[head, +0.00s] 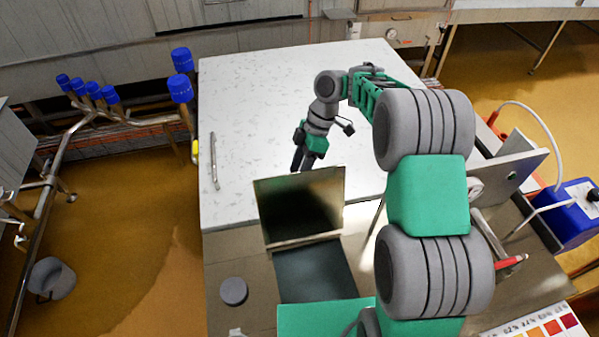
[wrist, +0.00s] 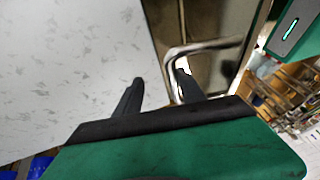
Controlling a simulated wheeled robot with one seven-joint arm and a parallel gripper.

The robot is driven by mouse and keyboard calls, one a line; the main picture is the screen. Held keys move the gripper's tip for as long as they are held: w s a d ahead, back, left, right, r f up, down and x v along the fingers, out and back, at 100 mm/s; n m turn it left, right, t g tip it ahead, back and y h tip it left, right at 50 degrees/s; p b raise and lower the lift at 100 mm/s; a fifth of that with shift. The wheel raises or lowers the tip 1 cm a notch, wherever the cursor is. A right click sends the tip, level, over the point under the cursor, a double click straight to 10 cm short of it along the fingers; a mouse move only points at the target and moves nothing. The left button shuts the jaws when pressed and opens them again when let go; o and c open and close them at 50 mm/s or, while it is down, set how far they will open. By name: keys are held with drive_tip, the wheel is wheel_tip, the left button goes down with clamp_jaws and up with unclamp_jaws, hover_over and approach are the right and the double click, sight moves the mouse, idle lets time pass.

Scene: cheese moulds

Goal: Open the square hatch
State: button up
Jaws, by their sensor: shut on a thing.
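The square hatch (head: 300,207) is a dark panel with a pale rim, standing raised and steeply tilted behind a dark square opening (head: 315,272) in the head view. In the wrist view its outer face (wrist: 213,20) shows brownish and shiny, with a bent metal handle (wrist: 210,45). My gripper (head: 301,167) is just behind the hatch's top edge in the head view. In the wrist view my gripper (wrist: 160,82) has its fingers at the handle's end, the right one beside the bend, and is shut on the handle. The exact contact is partly hidden.
A large white speckled surface (head: 255,100) with a thin bar handle (head: 213,160) lies behind and left. A grey round knob (head: 233,291) is left of the opening. Blue-capped pipes (head: 181,88) stand at the left. A blue box (head: 577,215) is at the right.

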drive_tip(key=shift+s+r, duration=0.1)
drive_tip(key=shift+r, duration=0.05)
idle(0.7)
drive_tip(key=p+v, duration=0.3)
drive_tip(key=v, duration=0.4)
drive_tip(key=shift+d+r, duration=0.15)
drive_tip(key=shift+r, duration=0.2)
